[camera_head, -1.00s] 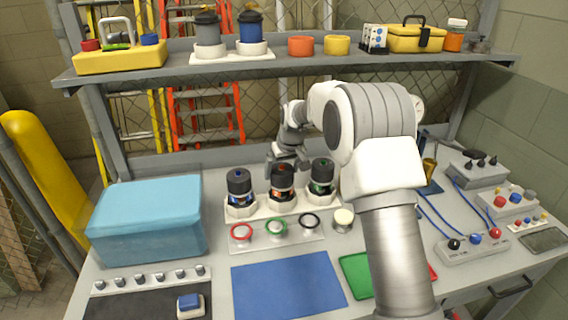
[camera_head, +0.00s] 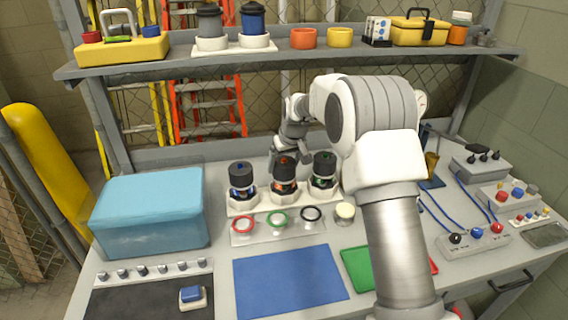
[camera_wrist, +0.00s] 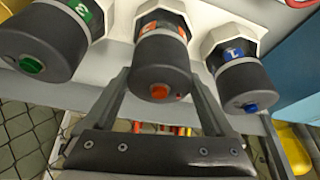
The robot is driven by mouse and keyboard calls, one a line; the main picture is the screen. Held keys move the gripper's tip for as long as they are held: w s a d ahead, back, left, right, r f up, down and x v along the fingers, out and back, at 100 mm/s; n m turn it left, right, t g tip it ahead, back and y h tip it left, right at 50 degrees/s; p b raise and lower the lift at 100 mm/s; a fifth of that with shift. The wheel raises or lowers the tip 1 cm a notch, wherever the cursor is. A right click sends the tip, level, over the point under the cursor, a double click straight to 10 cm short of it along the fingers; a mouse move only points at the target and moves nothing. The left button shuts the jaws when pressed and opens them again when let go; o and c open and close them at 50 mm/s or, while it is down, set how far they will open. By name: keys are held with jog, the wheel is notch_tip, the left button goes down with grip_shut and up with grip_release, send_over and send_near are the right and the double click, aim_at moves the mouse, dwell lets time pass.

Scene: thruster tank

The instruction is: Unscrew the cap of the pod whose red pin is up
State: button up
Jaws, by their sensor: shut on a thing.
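Three pods with dark caps stand in a white rack (camera_head: 233,208). The left pod (camera_head: 241,178) has a blue pin, the middle pod (camera_head: 285,187) a red-orange pin, and the right pod (camera_head: 324,170) a green pin.
A plate with red, green and black rings (camera_head: 277,221) lies in front of the rack, with a cream-topped round piece (camera_head: 345,213) beside it. A blue box (camera_head: 150,215) stands left, a blue mat (camera_head: 290,280) in front. A shelf (camera_head: 290,57) runs above.

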aim_at(277, 160)
jog(key=n+y, duration=0.1)
jog(key=n, duration=0.3)
jog(key=shift+g, duration=0.3)
jog(key=n+g+p, duration=0.1)
jog(key=n, duration=0.1)
jog(key=n+y+p, duration=0.1)
jog(key=n, duration=0.2)
jog(key=shift+g+y+p, duration=0.3)
jog(key=shift+g, duration=0.1)
jog(key=shift+r+p, duration=1.5)
jog(key=shift+r, duration=1.25)
